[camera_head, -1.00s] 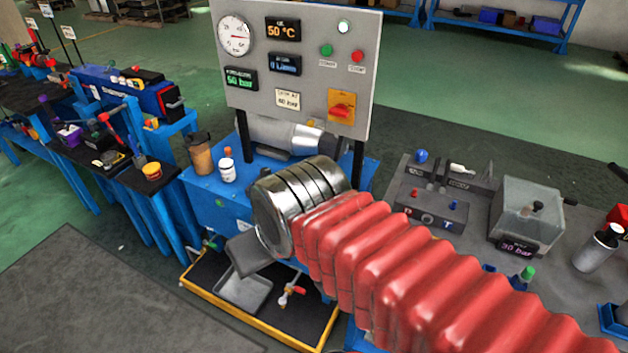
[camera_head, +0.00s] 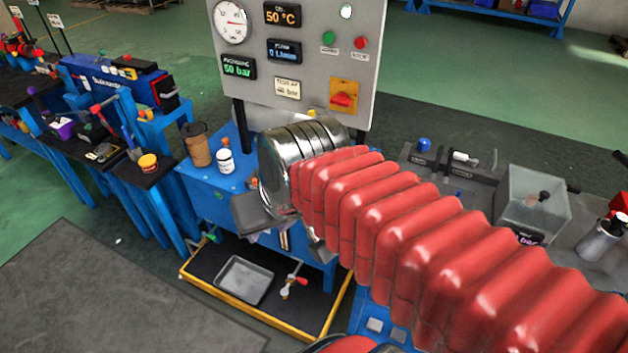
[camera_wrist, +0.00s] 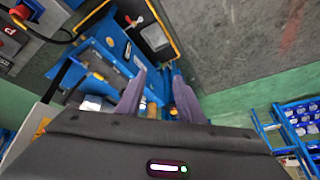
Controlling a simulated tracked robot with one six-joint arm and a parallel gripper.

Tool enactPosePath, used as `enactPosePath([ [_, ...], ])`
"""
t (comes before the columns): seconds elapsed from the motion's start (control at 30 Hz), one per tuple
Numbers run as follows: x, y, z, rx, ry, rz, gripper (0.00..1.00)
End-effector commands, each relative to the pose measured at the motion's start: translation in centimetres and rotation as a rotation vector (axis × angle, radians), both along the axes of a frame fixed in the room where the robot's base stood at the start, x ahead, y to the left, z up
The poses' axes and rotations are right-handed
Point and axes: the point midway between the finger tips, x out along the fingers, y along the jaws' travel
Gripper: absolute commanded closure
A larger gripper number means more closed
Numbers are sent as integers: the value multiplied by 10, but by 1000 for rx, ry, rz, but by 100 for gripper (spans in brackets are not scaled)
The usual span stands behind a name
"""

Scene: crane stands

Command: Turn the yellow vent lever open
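I cannot make out a yellow vent lever for certain in either view. My gripper (camera_wrist: 158,72) shows in the wrist view with its two fingers apart and nothing seen held between them. In the head view my gripper (camera_head: 283,234) hangs in front of the blue power unit (camera_head: 218,208), below the gauge panel; its silver wrist and red-sleeved arm hide part of the unit. Small brown and yellowish items show behind the fingers in the wrist view, too blurred to name.
The grey gauge panel (camera_head: 300,60) stands behind my arm. A brown cup (camera_head: 197,145) and a white jar (camera_head: 225,161) stand on the unit. A yellow-rimmed drip tray (camera_head: 205,284) on the floor holds a grey pan (camera_head: 244,279) and a red-handled valve (camera_head: 290,284). A bench stands right.

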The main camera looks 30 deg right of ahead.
Motion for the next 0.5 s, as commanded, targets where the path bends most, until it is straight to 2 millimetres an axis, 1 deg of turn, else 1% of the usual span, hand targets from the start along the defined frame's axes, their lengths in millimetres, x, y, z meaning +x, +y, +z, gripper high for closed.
enactPosePath([
  [0.27, 48, -16, -2, 183, 77, -258, 66],
  [0.5, 92, -38, -9, 347, 137, -492, 66],
])
